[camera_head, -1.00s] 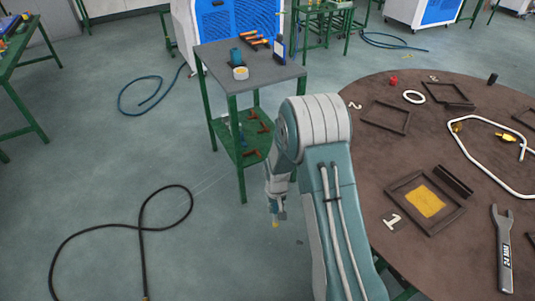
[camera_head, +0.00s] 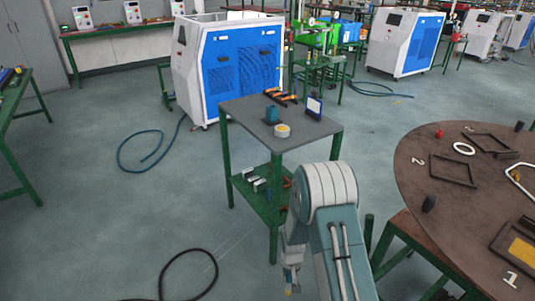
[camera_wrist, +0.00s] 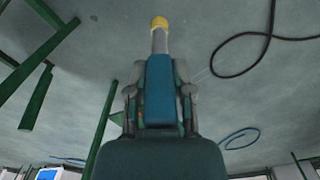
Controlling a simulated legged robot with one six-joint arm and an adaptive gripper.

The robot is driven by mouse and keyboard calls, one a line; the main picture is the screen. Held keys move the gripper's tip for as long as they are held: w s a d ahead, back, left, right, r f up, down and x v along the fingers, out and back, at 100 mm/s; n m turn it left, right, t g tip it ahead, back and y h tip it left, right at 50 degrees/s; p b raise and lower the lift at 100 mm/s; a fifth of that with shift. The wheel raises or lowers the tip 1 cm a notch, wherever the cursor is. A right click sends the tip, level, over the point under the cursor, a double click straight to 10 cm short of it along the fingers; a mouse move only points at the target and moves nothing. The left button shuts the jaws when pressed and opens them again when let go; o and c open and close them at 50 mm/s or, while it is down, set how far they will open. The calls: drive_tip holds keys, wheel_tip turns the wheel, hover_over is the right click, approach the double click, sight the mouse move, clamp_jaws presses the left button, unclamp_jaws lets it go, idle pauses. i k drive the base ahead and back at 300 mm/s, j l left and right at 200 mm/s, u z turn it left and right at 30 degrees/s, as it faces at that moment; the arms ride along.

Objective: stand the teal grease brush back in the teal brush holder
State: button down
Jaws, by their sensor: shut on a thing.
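My gripper (camera_wrist: 160,95) is shut on the teal grease brush (camera_wrist: 160,75). The brush's pale shaft and yellow tip stick out beyond the fingers in the wrist view. In the head view my gripper (camera_head: 291,274) hangs low in front of the small cart, with the yellow tip pointing down over the floor. The teal brush holder (camera_head: 271,115) stands on the cart's grey top (camera_head: 303,132), up and left of my gripper in the picture and well apart from it. The inside of the holder is too small to make out.
A white and yellow roll (camera_head: 282,131) stands close beside the holder. Orange-handled tools (camera_head: 280,95) and a dark upright item (camera_head: 314,108) are behind. A round brown table (camera_head: 425,190) stands right. A black hose (camera_head: 200,260) lies on the floor at lower left.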

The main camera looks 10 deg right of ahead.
sight(272, 119)
drive_tip(key=i+j+z, duration=0.35)
drive_tip(key=j, duration=0.3)
drive_tip(key=i+j+z, duration=0.15)
drive_tip(key=j, duration=0.25)
drive_tip(key=i+j+z, duration=0.2)
drive_tip(key=j, duration=0.2)
drive_tip(key=i, duration=0.05)
